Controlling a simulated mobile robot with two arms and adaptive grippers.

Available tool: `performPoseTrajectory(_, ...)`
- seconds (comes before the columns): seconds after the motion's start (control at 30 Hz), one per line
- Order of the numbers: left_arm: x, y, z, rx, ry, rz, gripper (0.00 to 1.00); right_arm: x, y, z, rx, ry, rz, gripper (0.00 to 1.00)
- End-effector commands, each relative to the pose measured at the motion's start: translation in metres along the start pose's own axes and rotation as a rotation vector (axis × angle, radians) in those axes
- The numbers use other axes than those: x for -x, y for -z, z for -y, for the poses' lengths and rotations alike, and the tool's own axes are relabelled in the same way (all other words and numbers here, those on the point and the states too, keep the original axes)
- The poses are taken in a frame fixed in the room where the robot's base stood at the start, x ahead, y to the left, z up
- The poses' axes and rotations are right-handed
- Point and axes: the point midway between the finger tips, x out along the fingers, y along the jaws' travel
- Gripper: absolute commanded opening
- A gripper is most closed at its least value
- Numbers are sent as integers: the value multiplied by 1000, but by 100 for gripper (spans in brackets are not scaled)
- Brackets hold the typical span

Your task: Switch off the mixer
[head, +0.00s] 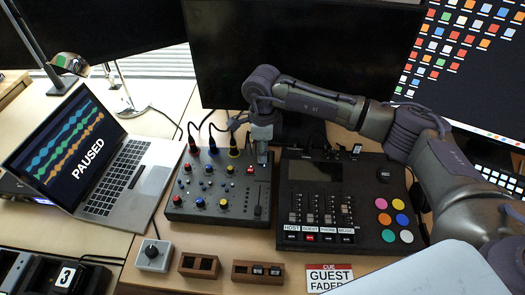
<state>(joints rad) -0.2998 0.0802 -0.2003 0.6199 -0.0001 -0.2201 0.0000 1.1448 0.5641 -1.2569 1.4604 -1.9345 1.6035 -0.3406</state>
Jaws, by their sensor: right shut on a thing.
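The dark grey mixer (232,205) lies on the wooden desk in the middle of the head view. It carries several coloured knobs, a fader at its right and a small red element (250,169) near its upper right. Cables with red and yellow plugs enter its back edge. My right gripper (262,156) points down at the mixer's back right corner. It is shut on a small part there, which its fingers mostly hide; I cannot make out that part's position. My left gripper is not in view.
A black control deck (330,247) with faders and coloured pads sits just right of the mixer. A laptop (122,178) reading PAUSED stands left. In front are a grey knob box (154,256), two wooden holders (199,265) and a GUEST FADER card (330,277). Monitors stand behind.

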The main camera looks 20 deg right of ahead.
Motion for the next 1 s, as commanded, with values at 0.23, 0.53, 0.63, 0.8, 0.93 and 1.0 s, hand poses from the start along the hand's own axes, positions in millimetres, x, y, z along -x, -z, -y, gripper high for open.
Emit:
performPoseTrajectory(0.23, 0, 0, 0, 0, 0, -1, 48, 0, 0, 0, -1, -3, 1, 0)
performPoseTrajectory(0.53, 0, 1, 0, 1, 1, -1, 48, 0, 0, 0, 0, -2, 1, 56)
performPoseTrajectory(0.63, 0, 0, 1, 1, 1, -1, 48, 0, 0, 0, 0, -2, 1, 56)
performPoseTrajectory(0.8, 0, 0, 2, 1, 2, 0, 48, 9, 0, 1, 0, 0, 2, 56)
performPoseTrajectory(0.93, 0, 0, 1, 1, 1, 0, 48, 30, 0, 1, 1, 1, 3, 56)
performPoseTrajectory(1.0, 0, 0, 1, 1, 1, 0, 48, 46, -1, 2, 1, 3, 4, 56)
